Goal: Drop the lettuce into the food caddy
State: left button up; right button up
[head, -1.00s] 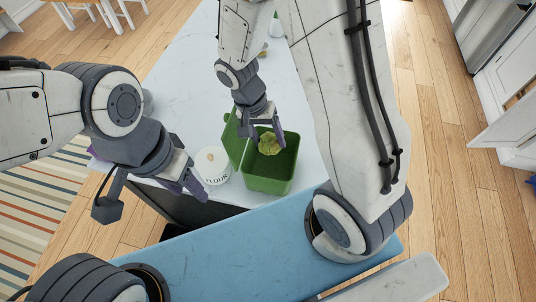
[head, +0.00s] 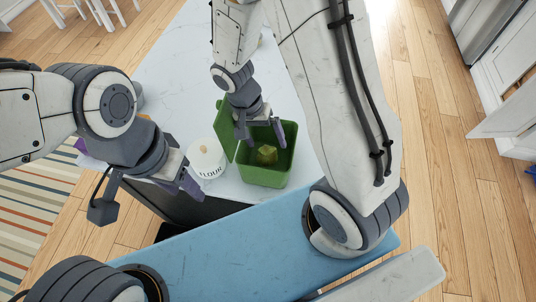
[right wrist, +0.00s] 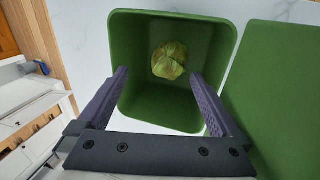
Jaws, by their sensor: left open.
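The lettuce (head: 266,154) is a yellow-green lump lying inside the green food caddy (head: 264,177). In the right wrist view the lettuce (right wrist: 169,60) is down inside the caddy (right wrist: 124,20), towards one wall and apart from the fingers. My right gripper (head: 262,138) is above the caddy's opening, with its two purple fingers (right wrist: 158,98) spread wide and nothing between them. The caddy's lid (head: 229,132) stands open on the left side. My left gripper (head: 180,184) is empty and open, left of the caddy near the counter's front edge.
A white flour canister (head: 207,158) stands on the counter just left of the caddy. The pale counter (head: 176,62) is mostly clear further back. A purple item (head: 82,146) shows at the far left behind my left arm.

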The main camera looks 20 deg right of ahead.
jog(key=r, duration=0.2)
jog(key=r+b, duration=0.1)
jog(key=r, duration=0.1)
jog(key=shift+s+d+r+b, duration=0.15)
jog(key=shift+s+d+b, duration=0.05)
jog(key=shift+b, duration=0.1)
jog(key=s+d+r+b, duration=0.2)
jog(key=s+d+r, duration=0.4)
jog(key=s+d, duration=0.1)
jog(key=shift+s+d+r, duration=0.3)
jog(key=shift+s+r, duration=0.05)
jog(key=shift+s, duration=0.25)
jog(key=s+a+f+n+t+y+b, duration=0.1)
jog(key=s+a+f+n+b, duration=0.1)
jog(key=a+n, duration=0.5)
jog(key=s+a+f+n+y+b, duration=0.2)
jog(key=a+n, duration=0.5)
jog(key=a, duration=0.4)
jog(key=shift+s+a+f+t+y+b, duration=0.2)
jog(key=shift+s+a+t+y+b, duration=0.1)
jog(key=shift+a+t+b, duration=0.15)
jog(key=shift+d, duration=0.1)
